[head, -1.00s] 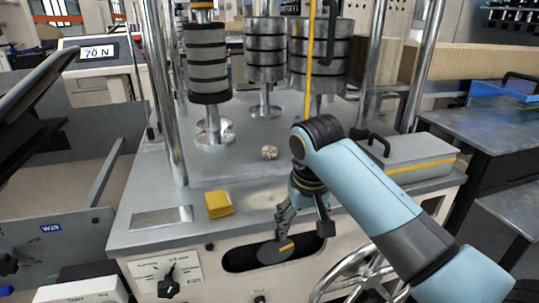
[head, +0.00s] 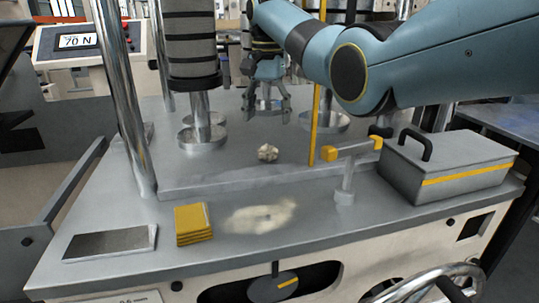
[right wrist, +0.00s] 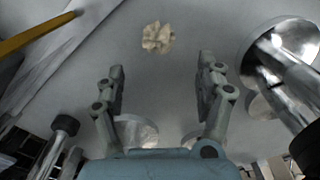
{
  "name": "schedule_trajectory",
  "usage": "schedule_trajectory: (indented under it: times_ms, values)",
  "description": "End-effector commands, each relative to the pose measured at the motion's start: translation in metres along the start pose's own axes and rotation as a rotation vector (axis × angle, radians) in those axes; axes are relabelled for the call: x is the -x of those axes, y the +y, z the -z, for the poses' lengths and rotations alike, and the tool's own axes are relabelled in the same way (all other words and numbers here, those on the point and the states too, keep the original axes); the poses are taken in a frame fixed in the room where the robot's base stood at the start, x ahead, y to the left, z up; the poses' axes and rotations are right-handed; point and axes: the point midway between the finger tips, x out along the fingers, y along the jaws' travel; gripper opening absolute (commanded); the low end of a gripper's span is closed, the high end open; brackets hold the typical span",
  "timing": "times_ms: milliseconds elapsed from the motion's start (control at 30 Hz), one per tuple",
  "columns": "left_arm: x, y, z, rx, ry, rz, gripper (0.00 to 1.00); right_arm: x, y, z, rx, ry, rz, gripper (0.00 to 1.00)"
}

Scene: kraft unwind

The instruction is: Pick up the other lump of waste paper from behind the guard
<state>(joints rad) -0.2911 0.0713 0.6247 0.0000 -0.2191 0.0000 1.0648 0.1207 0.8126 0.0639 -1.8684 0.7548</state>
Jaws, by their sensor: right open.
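A crumpled, cream-coloured lump of waste paper (head: 267,152) lies on the grey machine deck in the head view. It also shows in the right wrist view (right wrist: 158,38), beyond the fingertips and roughly midway between them. My right gripper (head: 265,108) is open and empty, above and behind the lump in the head view. Its two fingers (right wrist: 162,80) stand apart in the right wrist view, with the lump clear of both. A yellow upright bar (head: 316,110), perhaps part of the guard, stands right of the lump. My left gripper is in neither view.
Polished posts and rollers (head: 195,60) stand left of the gripper, with round metal bases on the deck.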

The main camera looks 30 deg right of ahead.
Motion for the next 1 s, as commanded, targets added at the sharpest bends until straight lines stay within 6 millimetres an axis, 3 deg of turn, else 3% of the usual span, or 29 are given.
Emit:
schedule_trajectory:
  times_ms: [100,233,367,633,933,1000]
  values:
    - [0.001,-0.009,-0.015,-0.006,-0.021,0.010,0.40,-0.022,0.001,-0.001,0.000,-0.004,-0.004,0.71]
    - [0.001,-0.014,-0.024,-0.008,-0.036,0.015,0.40,-0.037,0.001,-0.001,0.001,-0.002,-0.002,0.71]
    - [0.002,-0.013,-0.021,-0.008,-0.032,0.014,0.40,-0.048,0.002,-0.001,0.002,-0.002,-0.002,0.71]
    - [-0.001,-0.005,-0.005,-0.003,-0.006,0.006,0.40,-0.088,0.004,0.000,0.002,-0.002,-0.002,0.71]
    - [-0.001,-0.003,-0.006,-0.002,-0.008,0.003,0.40,-0.093,0.004,0.000,0.003,0.000,-0.001,0.71]
    - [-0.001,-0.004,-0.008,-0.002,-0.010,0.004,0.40,-0.093,0.004,0.000,0.003,0.000,-0.001,0.64]
